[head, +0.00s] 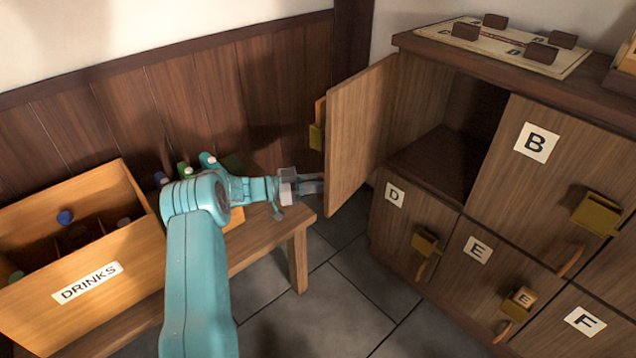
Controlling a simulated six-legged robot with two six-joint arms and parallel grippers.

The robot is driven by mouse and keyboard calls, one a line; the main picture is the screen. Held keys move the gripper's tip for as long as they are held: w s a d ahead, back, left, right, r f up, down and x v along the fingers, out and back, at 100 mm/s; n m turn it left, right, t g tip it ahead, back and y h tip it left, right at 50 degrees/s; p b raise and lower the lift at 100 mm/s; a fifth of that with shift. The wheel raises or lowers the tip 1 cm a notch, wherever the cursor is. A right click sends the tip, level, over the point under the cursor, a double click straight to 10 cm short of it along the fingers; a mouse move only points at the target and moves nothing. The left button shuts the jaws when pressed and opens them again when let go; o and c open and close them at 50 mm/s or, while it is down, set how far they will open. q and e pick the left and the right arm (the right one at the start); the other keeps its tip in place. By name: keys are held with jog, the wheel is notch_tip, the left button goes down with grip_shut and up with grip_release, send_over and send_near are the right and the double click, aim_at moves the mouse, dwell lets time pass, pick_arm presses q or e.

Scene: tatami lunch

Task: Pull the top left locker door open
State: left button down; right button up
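The top left locker door (358,135) stands swung wide open at the left of the wooden locker block. Its inner face is toward me, and the dark empty-looking compartment (450,140) shows behind it. A brass lock box (316,136) sticks out past the door's free edge on the outer side; the door's letter is hidden. My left gripper (312,184) is beside the lower part of that free edge, with its fingertips pointing right at the door. I cannot tell whether it touches the door or how far its fingers are apart. My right gripper is out of view.
Locker doors B (490,190), D (405,225), E (480,285) and F (570,335) look shut. A game board (470,38) with dark blocks lies on top. A DRINKS crate (130,255) with bottles stands on a wooden bench (262,245) at left. Tiled floor (335,300) is clear between.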

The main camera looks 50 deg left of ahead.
pick_arm(q)
jog(key=shift+w+a+r, duration=0.1)
jog(key=shift+a, duration=0.2)
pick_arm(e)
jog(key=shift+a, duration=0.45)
pick_arm(q)
jog(key=c, duration=1.3)
grip_release()
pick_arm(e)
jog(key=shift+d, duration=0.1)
pick_arm(q)
jog(key=shift+d, duration=0.1)
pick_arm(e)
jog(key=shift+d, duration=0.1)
